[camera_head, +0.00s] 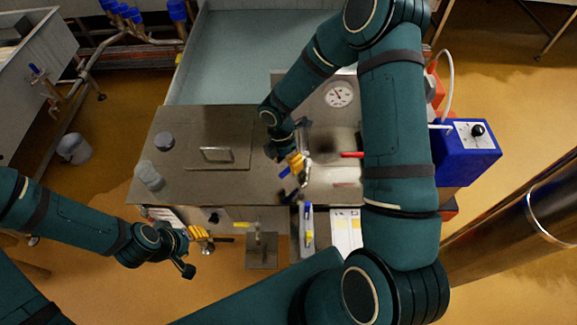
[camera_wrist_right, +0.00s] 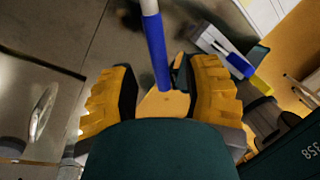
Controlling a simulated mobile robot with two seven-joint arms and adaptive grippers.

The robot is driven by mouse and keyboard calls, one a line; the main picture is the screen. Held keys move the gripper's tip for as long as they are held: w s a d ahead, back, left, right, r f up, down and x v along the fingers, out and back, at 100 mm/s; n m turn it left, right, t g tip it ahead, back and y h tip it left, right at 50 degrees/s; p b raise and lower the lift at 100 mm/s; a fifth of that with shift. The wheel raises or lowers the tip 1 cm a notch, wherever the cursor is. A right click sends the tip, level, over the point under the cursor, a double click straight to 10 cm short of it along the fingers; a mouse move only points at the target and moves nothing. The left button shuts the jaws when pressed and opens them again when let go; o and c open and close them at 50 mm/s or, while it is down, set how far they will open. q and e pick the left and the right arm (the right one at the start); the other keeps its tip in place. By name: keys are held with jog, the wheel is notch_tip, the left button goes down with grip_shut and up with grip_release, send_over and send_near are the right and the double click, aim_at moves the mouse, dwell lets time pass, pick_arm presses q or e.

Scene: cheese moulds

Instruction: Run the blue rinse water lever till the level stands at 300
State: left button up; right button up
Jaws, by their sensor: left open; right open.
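The blue lever (camera_head: 285,173) shows small beside my right gripper (camera_head: 299,166) in the head view. In the right wrist view the blue-sleeved lever (camera_wrist_right: 156,52) on a pale rod reaches between the two open yellow fingers of my right gripper (camera_wrist_right: 162,90). The fingers stand on either side of it; contact cannot be told. A round dial (camera_head: 339,94) with a red needle faces up behind; its figures are too small to read, and no water level is readable. My left gripper (camera_head: 203,236) is open and empty in front of the bench.
A red lever (camera_head: 352,155) lies right of my right gripper. The steel bench (camera_head: 190,135) carries a hatch handle (camera_head: 217,155) and a clear jar (camera_head: 149,176). A blue box (camera_head: 465,152) with a knob stands at right. A large vat (camera_head: 235,60) is behind.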

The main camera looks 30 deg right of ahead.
jog(key=shift+s+f, duration=0.2)
jog(key=shift+f, duration=0.9)
grip_shut()
